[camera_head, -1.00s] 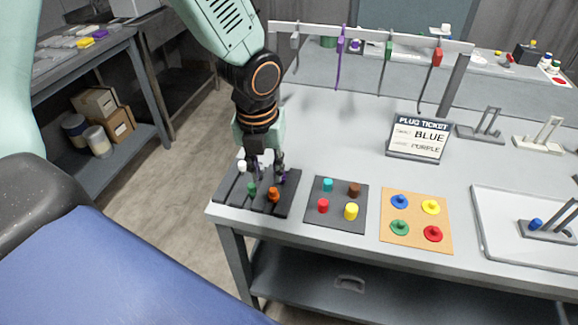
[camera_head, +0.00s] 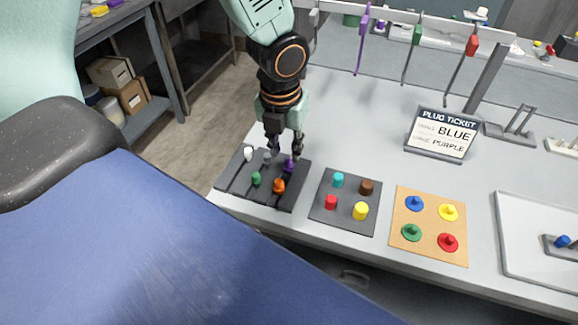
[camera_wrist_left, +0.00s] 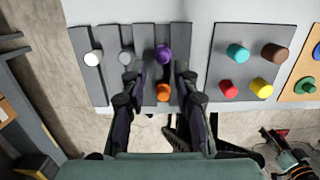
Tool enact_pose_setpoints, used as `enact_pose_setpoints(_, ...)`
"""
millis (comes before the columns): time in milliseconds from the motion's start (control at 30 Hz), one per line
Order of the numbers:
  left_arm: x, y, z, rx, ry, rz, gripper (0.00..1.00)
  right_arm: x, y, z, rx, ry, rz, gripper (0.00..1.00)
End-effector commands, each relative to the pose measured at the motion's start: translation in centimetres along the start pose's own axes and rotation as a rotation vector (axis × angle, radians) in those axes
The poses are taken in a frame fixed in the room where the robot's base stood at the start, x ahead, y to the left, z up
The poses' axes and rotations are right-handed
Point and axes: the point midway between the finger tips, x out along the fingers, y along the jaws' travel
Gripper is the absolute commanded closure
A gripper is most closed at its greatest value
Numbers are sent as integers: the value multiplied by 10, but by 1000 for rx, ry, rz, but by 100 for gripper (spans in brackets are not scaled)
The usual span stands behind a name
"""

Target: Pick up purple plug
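The purple plug (camera_head: 289,165) stands upright at the back right of a dark slotted rack (camera_head: 237,189) at the table's left corner. It also shows in the left wrist view (camera_wrist_left: 163,54). My left gripper (camera_head: 284,151) points down just above the back of the rack, fingers apart and empty. In the left wrist view its fingertips (camera_wrist_left: 161,77) lie left and right of the column holding the purple and orange plugs; contact with the purple plug cannot be made out. In the left wrist view, part of what appears to be my right arm (camera_wrist_left: 290,160) shows at bottom right, its gripper unclear.
The rack also holds white (camera_head: 248,153), grey (camera_head: 267,157), green (camera_head: 256,178) and orange (camera_head: 279,186) plugs close by. A dark board (camera_head: 346,200) with several pegs, a tan board (camera_head: 428,235) and a plug ticket sign (camera_head: 441,135) stand to the right.

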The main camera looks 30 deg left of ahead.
Motion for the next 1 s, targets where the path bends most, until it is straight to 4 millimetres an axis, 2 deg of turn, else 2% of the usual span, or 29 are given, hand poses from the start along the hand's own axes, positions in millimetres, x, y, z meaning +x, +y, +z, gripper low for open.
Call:
enact_pose_setpoints(100,22,-2,0,1,2,2,70,8,0,0,0,0,0,60)
enact_pose_setpoints(300,40,-3,2,0,1,-1,70,14,0,0,0,0,0,60)
enact_pose_setpoints(567,40,-3,4,1,0,0,71,13,0,0,0,0,0,60)
enact_pose_setpoints(833,40,-3,4,0,0,-1,94,13,0,0,0,0,0,60)
enact_pose_setpoints(1000,40,-4,4,0,-1,-1,95,13,0,0,0,0,0,60)
